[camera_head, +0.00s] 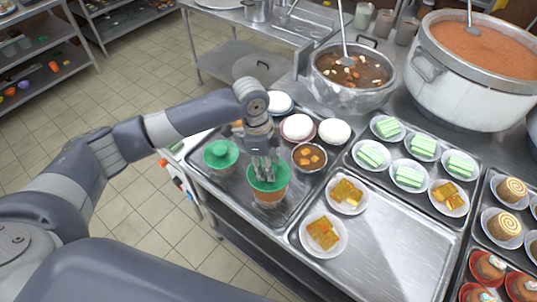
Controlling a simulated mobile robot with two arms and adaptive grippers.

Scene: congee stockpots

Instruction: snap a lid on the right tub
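An orange-brown tub (268,199) stands on the left metal tray. A green lid (255,182) lies over its top and looks about level; I cannot tell whether its rim is snapped down. My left gripper (266,174) points straight down with its fingertips at the middle of this lid, around the spot where a knob would be, which they hide. A second green lid (220,150) with a knob lies to the left on the same tray; what is under it is hard to see. My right gripper is not in view.
Round white-topped containers (297,127) and a bowl of orange cubes (309,157) stand close behind and right of the tub. Large stockpots (350,77) stand behind.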

